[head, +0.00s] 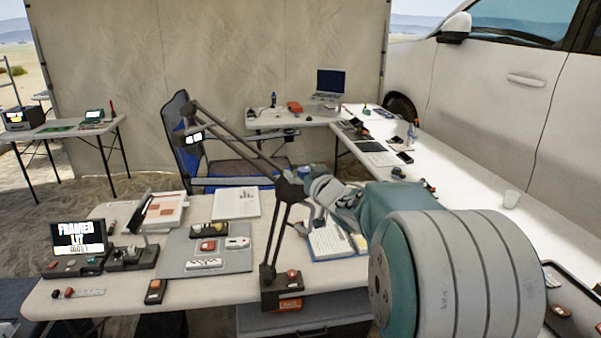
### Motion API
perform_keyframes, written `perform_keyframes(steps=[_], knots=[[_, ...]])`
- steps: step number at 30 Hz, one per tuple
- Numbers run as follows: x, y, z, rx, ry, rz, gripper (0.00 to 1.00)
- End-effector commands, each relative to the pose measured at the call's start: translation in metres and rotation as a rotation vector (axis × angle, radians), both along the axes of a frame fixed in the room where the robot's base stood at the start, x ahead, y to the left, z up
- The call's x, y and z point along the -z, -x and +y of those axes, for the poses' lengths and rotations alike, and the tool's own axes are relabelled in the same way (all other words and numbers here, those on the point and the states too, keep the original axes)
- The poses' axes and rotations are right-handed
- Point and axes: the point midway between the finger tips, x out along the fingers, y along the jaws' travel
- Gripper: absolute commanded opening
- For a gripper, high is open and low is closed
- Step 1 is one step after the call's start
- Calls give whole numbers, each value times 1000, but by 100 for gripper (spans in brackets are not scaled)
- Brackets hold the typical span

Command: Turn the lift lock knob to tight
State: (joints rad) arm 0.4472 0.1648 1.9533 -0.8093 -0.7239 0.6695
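A dark jointed stand (268,245) rises from a base (283,290) at the front edge of the near table. Its long upper arm (240,140) slopes up to the left. A red button (292,274) tops the base.
A small screen (79,238) reading "FRAMED LIT" stands at the left of the near table. A grey mat (235,262) holds small items. A clipboard (335,240) lies below my gripper. A blue chair (235,172) stands behind, and a white car (500,110) at right.

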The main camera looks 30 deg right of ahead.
Motion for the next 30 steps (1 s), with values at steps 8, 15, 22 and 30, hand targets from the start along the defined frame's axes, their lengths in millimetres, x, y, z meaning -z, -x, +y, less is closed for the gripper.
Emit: perform_keyframes(steps=[8,15,22,30], knots=[[-1,0,4,1,4,1,51],[-1,0,4,1,4,0,0],[-1,0,5,10,4,-2,0],[-2,0,4,84,3,-4,0]])
